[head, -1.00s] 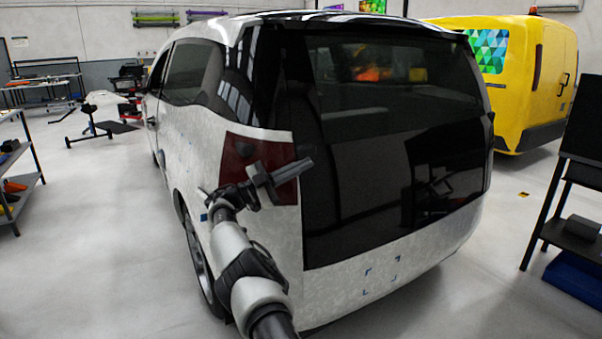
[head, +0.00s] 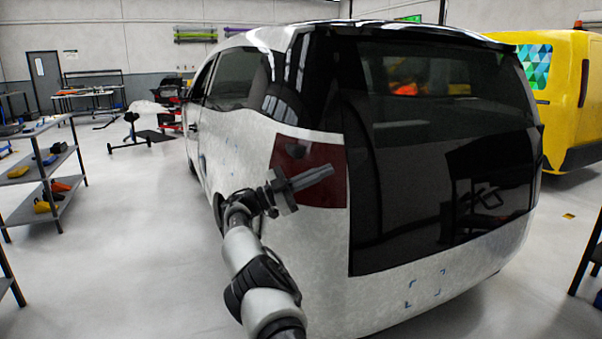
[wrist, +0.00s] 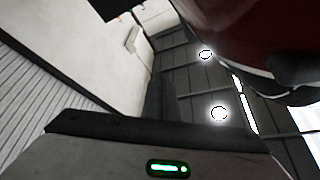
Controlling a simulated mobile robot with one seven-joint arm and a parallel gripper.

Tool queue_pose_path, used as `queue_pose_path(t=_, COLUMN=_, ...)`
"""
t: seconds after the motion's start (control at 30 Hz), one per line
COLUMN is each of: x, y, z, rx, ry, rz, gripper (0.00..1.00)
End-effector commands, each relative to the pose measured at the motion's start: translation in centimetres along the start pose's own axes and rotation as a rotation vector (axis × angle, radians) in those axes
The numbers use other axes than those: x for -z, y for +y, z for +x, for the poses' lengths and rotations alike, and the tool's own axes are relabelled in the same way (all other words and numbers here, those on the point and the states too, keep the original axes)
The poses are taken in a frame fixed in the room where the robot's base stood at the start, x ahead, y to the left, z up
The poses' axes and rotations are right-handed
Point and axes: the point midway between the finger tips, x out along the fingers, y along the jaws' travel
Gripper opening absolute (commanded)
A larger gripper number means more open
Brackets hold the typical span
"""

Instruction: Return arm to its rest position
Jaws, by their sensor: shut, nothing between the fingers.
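My gripper (head: 318,177) is in front of the rear left corner of a white and black van (head: 300,270) in the head view. Its fingers are shut with nothing visible between them and point to the right, across the dark red tail light (head: 322,160). I cannot tell how wide the gap to the van is. In the wrist view, the gripper's own body (wrist: 150,150) fills the bottom. A dark red surface (wrist: 240,25) fills the upper right there, close to the camera.
A shelf rack (head: 70,200) with tools stands at the left, and a yellow van (head: 565,95) is at the right. Part of a dark stand (head: 590,250) shows at the right edge. The floor between the left rack and the white van is clear.

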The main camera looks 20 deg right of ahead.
Motion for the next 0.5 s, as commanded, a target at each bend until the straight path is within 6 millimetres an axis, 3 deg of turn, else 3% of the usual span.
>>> queue_pose_path(t=0.13, x=0.1, y=0.0, z=0.1, rx=-0.004, ry=-0.002, rz=-0.004, gripper=0.0)
queue_pose_path(t=0.23, x=0.5, y=0.2, z=1.8, rx=-0.044, ry=-0.03, rz=-0.05, gripper=0.0)
queue_pose_path(t=0.37, x=1.7, y=1.6, z=6.7, rx=-0.163, ry=-0.157, rz=-0.213, gripper=0.0)
queue_pose_path(t=0.5, x=3.0, y=5.3, z=11.2, rx=-0.283, ry=-0.425, rz=-0.45, gripper=0.0)
